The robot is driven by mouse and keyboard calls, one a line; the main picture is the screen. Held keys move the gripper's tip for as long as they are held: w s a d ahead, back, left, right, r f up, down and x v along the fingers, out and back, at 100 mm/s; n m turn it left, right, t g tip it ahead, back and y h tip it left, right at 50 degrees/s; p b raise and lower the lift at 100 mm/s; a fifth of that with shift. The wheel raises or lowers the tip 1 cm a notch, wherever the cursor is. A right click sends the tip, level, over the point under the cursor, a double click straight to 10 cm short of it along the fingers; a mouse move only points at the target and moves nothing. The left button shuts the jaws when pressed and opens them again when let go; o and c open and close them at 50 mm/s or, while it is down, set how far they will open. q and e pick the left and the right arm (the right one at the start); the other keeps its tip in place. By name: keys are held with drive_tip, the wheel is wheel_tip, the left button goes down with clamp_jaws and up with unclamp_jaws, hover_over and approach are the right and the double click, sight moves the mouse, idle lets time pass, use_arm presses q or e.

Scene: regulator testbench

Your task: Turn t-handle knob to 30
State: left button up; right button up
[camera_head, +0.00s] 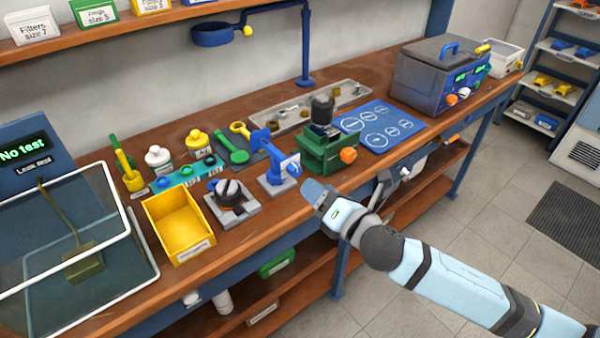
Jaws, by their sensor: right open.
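A dark round knob with a grey bar handle across its top (230,191) sits on a square grey plate near the bench's front edge, and it looks like the t-handle knob. Its scale marks are too small to read. My right gripper (313,190) comes in from the lower right, in front of the bench edge. It is open, holds nothing visible and is apart from the knob, to its right. My left gripper is not in view.
A yellow bin (179,229) stands left of the knob. A green vise (329,152) with an orange knob (348,155) holds a dark part, just behind my right gripper. A water tank (120,275) is at the left. A blue mat (380,125) lies farther right.

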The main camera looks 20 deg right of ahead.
sight(297, 172)
drive_tip(key=x, duration=0.6)
drive_tip(key=shift+w+a, duration=0.1)
drive_tip(key=shift+w, duration=0.2)
drive_tip(key=c, duration=0.9)
